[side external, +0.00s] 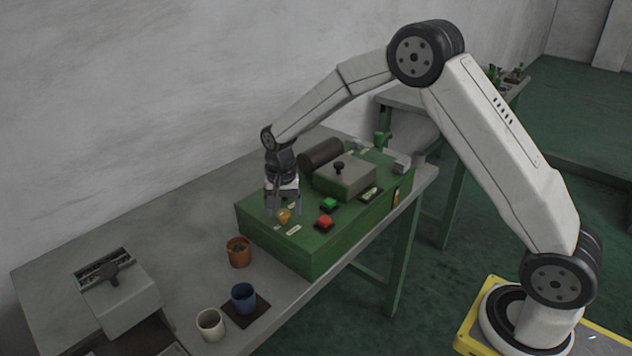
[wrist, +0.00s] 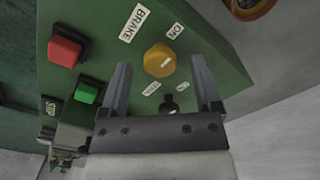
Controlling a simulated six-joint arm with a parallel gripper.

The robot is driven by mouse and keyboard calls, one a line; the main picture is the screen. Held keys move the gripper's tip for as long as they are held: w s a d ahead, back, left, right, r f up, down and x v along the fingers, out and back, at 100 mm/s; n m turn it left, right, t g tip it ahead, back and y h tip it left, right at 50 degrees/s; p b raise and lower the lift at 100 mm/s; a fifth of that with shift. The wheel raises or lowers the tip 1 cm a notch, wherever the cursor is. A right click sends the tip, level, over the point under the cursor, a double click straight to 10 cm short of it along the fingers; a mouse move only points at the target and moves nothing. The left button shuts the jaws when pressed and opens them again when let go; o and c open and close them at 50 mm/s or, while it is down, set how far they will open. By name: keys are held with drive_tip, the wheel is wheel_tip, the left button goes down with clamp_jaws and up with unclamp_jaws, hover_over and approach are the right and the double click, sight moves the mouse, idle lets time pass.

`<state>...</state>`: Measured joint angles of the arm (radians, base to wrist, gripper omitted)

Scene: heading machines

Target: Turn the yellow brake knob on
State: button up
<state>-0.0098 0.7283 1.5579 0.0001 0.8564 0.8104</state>
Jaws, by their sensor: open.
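The yellow brake knob (side external: 284,216) sits on the near left part of the green machine top (side external: 252,222). In the wrist view the knob (wrist: 160,60) is round, with a pale pointer mark, beside a BRAKE label (wrist: 134,23) and an ON label (wrist: 174,32). The mark slants toward the upper right; I cannot tell the exact setting. My gripper (side external: 283,215) points down over the knob. In the wrist view its two fingers (wrist: 157,85) are apart, with the knob ahead between their lines. I cannot tell whether either finger touches it.
A red button (side external: 324,222) and a green button (side external: 329,204) stand right of the knob. A small black knob (wrist: 169,103) lies close to the fingers. A brown pot (side external: 238,252), a blue cup (side external: 243,298) and a white cup (side external: 210,324) stand on the grey table in front.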

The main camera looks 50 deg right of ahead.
sight(285, 213)
drive_tip(key=shift+r, duration=3.65)
drive_tip(key=shift+s, duration=0.15)
drive_tip(key=s+f+n+t, duration=0.1)
drive_tip(key=s+n, duration=0.3)
drive_tip(key=s, duration=0.7)
drive_tip(key=s+f+n+t, duration=0.1)
drive_tip(key=s+n, duration=0.4)
drive_tip(key=s, duration=0.6)
drive_tip(key=shift+s+d+f+t, duration=0.25)
drive_tip(key=shift+s+f+t, duration=0.05)
drive_tip(key=shift+f, duration=0.55)
drive_tip(key=shift+w, duration=0.1)
